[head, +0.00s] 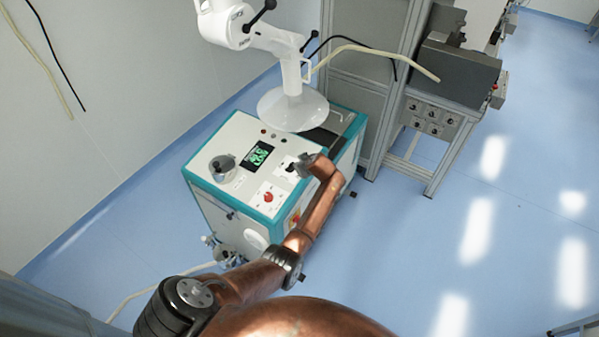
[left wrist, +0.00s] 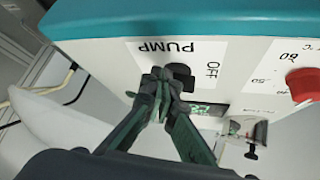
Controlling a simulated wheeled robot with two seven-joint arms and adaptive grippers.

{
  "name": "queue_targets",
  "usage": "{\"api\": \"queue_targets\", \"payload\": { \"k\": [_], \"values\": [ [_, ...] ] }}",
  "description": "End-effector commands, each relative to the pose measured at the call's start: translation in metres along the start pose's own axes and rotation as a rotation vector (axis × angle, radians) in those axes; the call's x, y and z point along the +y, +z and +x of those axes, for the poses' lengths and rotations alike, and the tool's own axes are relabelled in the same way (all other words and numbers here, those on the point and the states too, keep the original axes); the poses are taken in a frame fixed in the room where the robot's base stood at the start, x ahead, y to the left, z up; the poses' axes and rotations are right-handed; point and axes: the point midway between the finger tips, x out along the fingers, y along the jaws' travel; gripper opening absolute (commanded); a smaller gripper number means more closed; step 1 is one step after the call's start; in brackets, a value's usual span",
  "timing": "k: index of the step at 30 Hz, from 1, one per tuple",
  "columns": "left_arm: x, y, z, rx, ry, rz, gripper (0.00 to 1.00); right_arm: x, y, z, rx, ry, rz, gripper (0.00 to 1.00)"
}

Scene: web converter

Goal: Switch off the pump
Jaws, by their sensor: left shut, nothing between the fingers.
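The pump switch is a black knob (left wrist: 180,74) on a white label reading PUMP and OFF, upside down in the left wrist view. It sits on the white top panel of the teal-edged machine (head: 225,150). My left gripper (left wrist: 157,82) is shut and empty, with its fingertips right beside the knob. I cannot tell whether they touch it. The fingers partly cover the knob's surroundings. In the head view my left gripper (head: 303,164) is over the panel's right side, at the pump label. My right gripper is in neither view.
A red knob (head: 268,197) with a temperature scale is near the pump label and also shows in the left wrist view (left wrist: 302,85). A green-lit display (head: 258,154) lies left of the gripper. A white arm-like fixture (head: 290,105) stands behind. Blue floor (head: 450,220) is clear at right.

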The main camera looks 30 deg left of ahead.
Motion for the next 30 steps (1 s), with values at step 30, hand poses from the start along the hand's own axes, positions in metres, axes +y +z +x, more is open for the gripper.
{"api": "queue_targets", "payload": {
  "k": [30],
  "values": [
    [-0.017, -0.010, 0.009, 0.003, -0.011, 0.001, 0.00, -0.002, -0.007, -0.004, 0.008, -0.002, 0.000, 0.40]
  ]
}}
